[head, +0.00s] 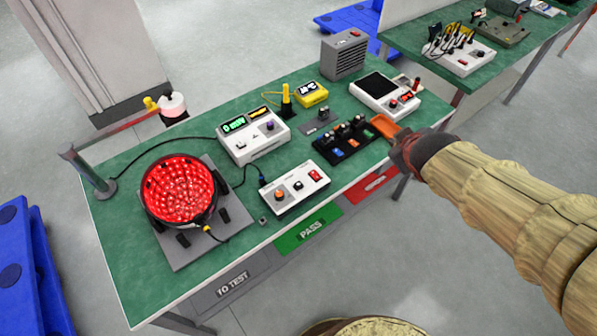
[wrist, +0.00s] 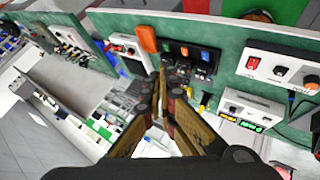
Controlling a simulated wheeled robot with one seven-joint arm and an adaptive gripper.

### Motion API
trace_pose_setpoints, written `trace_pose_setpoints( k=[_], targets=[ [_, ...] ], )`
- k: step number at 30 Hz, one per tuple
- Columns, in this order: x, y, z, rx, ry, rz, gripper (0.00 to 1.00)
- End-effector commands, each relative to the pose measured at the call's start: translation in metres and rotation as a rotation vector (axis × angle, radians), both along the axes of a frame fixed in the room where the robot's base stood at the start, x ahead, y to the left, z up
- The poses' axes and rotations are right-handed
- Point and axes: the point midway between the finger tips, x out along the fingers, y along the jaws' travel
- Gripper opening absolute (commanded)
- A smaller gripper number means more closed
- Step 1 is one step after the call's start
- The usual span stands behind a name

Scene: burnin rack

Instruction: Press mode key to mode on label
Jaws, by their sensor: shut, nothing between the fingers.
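A white control box (head: 295,190) with an orange knob, a black knob and a lit red switch stands near the bench's front edge. It also shows in the wrist view (wrist: 280,68). Behind it is a white instrument (head: 253,135) with green and amber displays and a purple knob, also in the wrist view (wrist: 250,110). I cannot tell which control is the mode key, and its label is too small to read. My gripper (head: 400,150) is shut and empty at the bench's right front, apart from both boxes. Its fingers (wrist: 165,72) show in the wrist view.
A round fixture (head: 180,190) glowing red stands at the left. A black tray (head: 345,153) with several small modules and an orange piece (head: 384,126) lie near my gripper. A white device (head: 385,95) stands behind. Bins marked PASS (head: 310,229) and TO TEST (head: 233,284) hang below the front edge.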

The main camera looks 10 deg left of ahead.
Motion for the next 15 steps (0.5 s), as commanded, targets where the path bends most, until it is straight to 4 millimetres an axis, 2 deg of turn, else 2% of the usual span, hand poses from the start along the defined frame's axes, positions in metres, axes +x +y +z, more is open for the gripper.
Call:
trace_pose_setpoints(
  k=[1, 3, 6, 10, 12, 15],
  targets=[
    [0.015, 0.029, -0.001, -0.030, -0.003, 0.115, 0.00],
    [0.030, 0.070, -0.012, -0.054, -0.021, 0.278, 0.00],
    [0.033, 0.127, -0.033, -0.067, -0.031, 0.505, 0.00],
    [0.016, 0.189, -0.061, -0.050, -0.025, 0.753, 0.00],
    [0.003, 0.212, -0.073, -0.033, -0.017, 0.853, 0.00],
    [-0.014, 0.234, -0.086, -0.011, -0.008, 0.955, 0.00]
  ],
)
